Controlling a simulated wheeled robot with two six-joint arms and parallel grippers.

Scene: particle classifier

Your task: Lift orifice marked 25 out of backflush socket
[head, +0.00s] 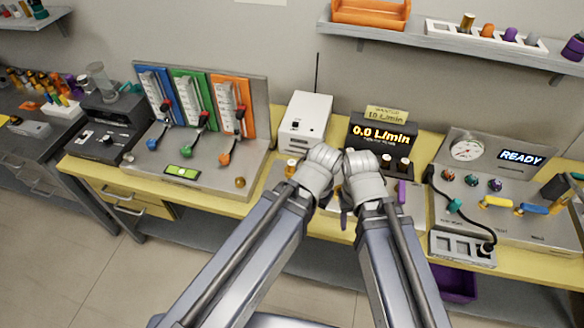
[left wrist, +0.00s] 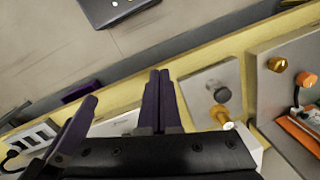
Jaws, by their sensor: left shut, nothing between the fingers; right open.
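Small brass pieces stand at the middle station: one (head: 291,166) left of my grippers and two (head: 386,161) below the display. No mark 25 is legible, so I cannot tell which piece is the orifice. In the left wrist view a brass post (left wrist: 224,117) stands on a grey plate (left wrist: 198,82) beside a round grey disc. I cannot tell whether this is the backflush socket. My left gripper (left wrist: 162,75) is shut and empty, left of the post in that view. My right gripper (head: 372,205) is open beside it, its fingertips partly hidden by the arm.
A READY panel (head: 525,157) with gauge, hose and slotted block (head: 455,246) stands right. A flow panel (head: 190,172) with three levers stands left. A white box (head: 305,112) and flow display (head: 383,136) stand behind my grippers. A shelf (head: 390,38) hangs above.

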